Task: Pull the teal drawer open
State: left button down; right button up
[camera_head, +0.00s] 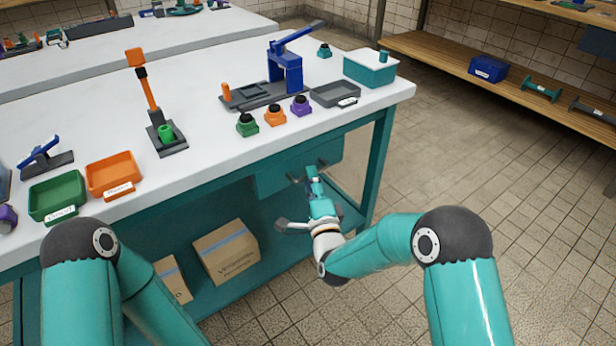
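The teal drawer (270,180) hangs under the white worktop near the bench's right end. Its front looks flush with its housing, with no clear gap. My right gripper (310,179) reaches in from the right and is in front of the drawer's face, at about handle height. It covers part of the front and hides most of the handle. Dark finger parts spread to its sides, but I cannot tell whether they touch or hold the handle. My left arm bends down at the lower left, and its gripper is out of view.
The worktop (210,150) carries a green tray (57,196), an orange tray (113,175), a blue press (286,70) and a teal box (369,68). Cardboard boxes (227,252) stand on the lower shelf. The tiled floor (470,165) to the right is clear.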

jog(key=shift+x, duration=0.85)
grip_shut()
